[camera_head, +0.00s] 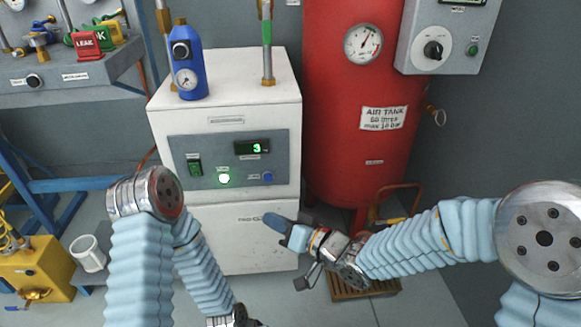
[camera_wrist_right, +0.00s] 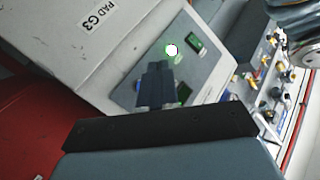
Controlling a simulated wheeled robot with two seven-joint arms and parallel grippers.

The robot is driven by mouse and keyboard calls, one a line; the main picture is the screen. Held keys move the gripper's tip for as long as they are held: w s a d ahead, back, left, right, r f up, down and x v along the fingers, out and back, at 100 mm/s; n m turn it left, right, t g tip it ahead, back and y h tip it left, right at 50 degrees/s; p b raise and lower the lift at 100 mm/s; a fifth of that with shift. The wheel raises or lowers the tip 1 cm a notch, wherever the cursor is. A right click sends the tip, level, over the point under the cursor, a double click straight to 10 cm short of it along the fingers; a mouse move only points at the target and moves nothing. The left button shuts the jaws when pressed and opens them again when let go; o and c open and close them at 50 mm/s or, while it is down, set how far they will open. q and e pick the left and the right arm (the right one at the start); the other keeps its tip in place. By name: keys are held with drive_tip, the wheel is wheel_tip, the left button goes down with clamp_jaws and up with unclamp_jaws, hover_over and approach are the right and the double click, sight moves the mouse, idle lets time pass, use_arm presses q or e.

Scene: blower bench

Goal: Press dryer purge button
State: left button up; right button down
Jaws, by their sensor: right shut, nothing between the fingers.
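The dryer is a white cabinet (camera_head: 225,118) with a grey front panel. The panel holds a green rocker switch (camera_head: 195,166), a lit green lamp (camera_head: 224,178), a small blue button (camera_head: 267,177) and a display (camera_head: 252,147) reading 3. The button's label is too small to read. My right gripper (camera_head: 272,224) is shut and empty, below the blue button in the head view. My left gripper is out of frame.
A red air tank (camera_head: 345,150) stands right of the dryer, with a grey control box (camera_head: 448,35) above right. A blue bottle-shaped filter (camera_head: 188,60) sits on the dryer. A yellow box (camera_head: 35,268) and white mug (camera_head: 88,253) are at lower left.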

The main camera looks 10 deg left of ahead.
sight(268, 177)
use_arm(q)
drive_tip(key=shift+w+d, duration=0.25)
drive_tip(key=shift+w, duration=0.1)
use_arm(e)
drive_tip(key=shift+w+r+y, duration=0.1)
drive_tip(key=shift+r+y, duration=0.2)
drive_tip(key=shift+r, duration=0.3)
drive_tip(key=shift+w, duration=0.1)
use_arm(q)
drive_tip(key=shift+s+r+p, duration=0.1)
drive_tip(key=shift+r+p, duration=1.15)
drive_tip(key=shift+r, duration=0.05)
use_arm(e)
drive_tip(key=w+a, duration=0.2)
drive_tip(key=w, duration=0.6)
drive_tip(key=shift+w+a, duration=0.15)
drive_tip(key=shift+a, duration=0.1)
drive_tip(key=shift+w+a, duration=0.15)
drive_tip(key=shift+w, duration=0.25)
